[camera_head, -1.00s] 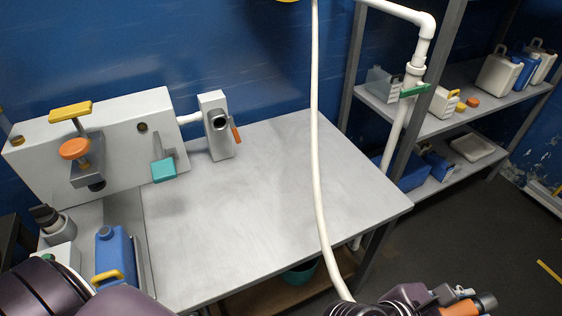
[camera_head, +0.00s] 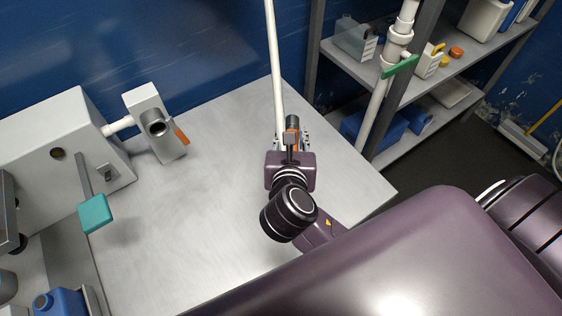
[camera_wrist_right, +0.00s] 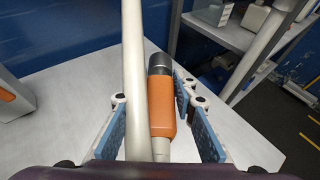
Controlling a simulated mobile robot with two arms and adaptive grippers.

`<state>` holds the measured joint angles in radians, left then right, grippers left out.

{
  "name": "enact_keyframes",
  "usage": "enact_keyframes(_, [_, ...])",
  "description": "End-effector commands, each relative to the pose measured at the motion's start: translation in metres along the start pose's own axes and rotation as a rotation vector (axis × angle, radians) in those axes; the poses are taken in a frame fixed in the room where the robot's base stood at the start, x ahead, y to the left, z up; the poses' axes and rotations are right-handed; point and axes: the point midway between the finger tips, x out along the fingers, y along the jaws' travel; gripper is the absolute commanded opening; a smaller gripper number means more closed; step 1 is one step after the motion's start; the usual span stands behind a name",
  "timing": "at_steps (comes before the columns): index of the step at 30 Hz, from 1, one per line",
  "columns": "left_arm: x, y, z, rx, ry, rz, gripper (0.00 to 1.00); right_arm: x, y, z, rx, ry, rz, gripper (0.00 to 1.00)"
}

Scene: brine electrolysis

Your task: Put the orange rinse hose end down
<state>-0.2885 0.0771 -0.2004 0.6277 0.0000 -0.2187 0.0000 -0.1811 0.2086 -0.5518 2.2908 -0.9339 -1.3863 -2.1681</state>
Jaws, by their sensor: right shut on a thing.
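The orange rinse hose end (camera_head: 294,124) has a dark nozzle tip and sits in my right gripper (camera_head: 291,142), over the back right part of the grey table (camera_head: 220,215). In the right wrist view the orange grip (camera_wrist_right: 161,106) lies between the blue finger pads of the right gripper (camera_wrist_right: 160,125), with its nozzle pointing away from the wrist. The white hose (camera_head: 273,60) comes down from above to the gripper. Whether the hose end touches the table is hard to tell. My left gripper is out of view.
A grey cabinet with a teal-handled lever (camera_head: 95,213) and a grey post with an orange lever (camera_head: 181,136) stand at the left. A shelf rack (camera_head: 440,75) with a white pipe and green valve handle (camera_head: 399,67) is at the right. The middle of the table is clear.

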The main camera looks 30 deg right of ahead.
Motion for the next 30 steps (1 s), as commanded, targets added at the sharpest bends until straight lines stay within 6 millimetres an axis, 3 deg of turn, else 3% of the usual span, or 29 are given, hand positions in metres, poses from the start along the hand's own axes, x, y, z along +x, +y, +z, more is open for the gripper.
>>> enact_keyframes(1, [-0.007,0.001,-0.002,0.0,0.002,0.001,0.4,0.003,-0.002,0.013,-0.022,-0.006,0.042,0.0])
enact_keyframes(6, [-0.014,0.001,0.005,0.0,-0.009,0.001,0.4,0.009,0.004,0.035,-0.072,-0.005,0.167,0.0])
enact_keyframes(13, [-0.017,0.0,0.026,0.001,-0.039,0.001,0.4,0.011,0.008,0.043,-0.1,0.001,0.235,0.0])
enact_keyframes(17, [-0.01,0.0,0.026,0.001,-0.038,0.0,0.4,0.019,0.008,0.02,-0.103,0.007,0.24,0.0])
enact_keyframes(30, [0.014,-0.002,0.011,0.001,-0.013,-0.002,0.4,0.062,0.008,-0.083,-0.101,0.004,0.237,0.0])
